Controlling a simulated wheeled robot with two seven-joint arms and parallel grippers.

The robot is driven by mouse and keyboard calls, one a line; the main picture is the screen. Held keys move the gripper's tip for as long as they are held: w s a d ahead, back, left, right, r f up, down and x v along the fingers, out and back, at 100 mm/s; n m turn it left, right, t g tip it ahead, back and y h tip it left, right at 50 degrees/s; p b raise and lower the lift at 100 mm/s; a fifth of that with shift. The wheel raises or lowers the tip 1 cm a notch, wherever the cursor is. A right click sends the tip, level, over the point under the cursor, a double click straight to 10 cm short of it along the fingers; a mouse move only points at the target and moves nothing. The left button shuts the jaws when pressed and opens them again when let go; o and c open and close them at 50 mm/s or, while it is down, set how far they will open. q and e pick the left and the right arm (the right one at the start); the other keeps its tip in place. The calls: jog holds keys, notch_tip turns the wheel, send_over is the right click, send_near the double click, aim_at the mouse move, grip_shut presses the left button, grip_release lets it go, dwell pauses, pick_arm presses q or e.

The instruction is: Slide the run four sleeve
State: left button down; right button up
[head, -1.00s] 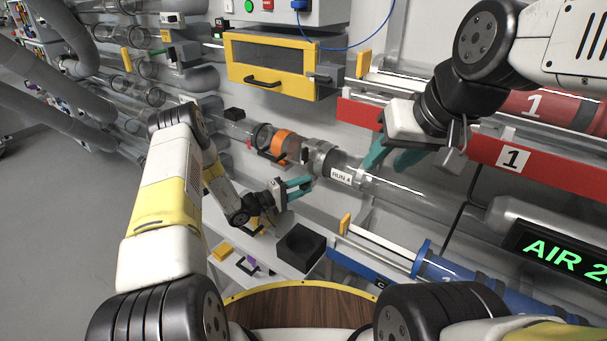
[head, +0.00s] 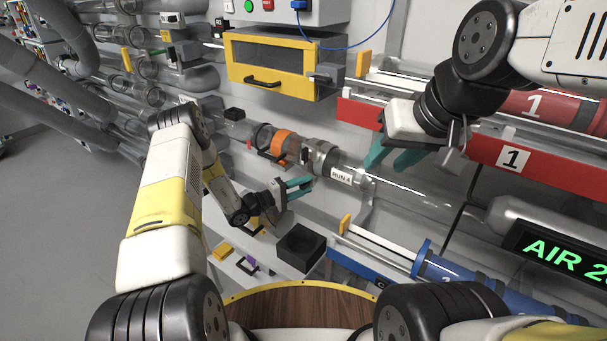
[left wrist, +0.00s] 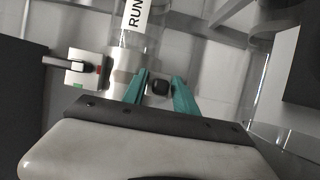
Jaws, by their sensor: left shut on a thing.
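The clear tube labelled RUN 4 (head: 341,177) runs along the wall in the head view; its label (left wrist: 134,14) is cut off at the top of the left wrist view. A silvery sleeve (head: 323,158) sits around the tube just left of the label. It also shows in the left wrist view (left wrist: 124,72). My left gripper (head: 306,186) is below the sleeve. In the left wrist view its teal fingers are on both sides of a dark knob (left wrist: 159,87) beside the sleeve, shut on it. My right gripper (head: 388,160) is open and empty, above and right of the label.
An orange band (head: 286,145) is on the run to the left. A small box with a black lever (left wrist: 88,68) sits beside the sleeve. A black open-topped box (head: 300,248) stands below. A red rail (head: 480,151) and a blue cylinder (head: 450,275) lie to the right.

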pick_arm(q)
jog(key=w+a, duration=0.1)
jog(key=a, duration=0.1)
jog(key=w+a, duration=0.2)
jog(key=shift+w+a, duration=0.1)
jog(key=shift+a, duration=0.2)
jog(key=c, duration=1.3)
grip_release()
jog(key=shift+a, duration=0.1)
jog(key=shift+v, duration=3.9)
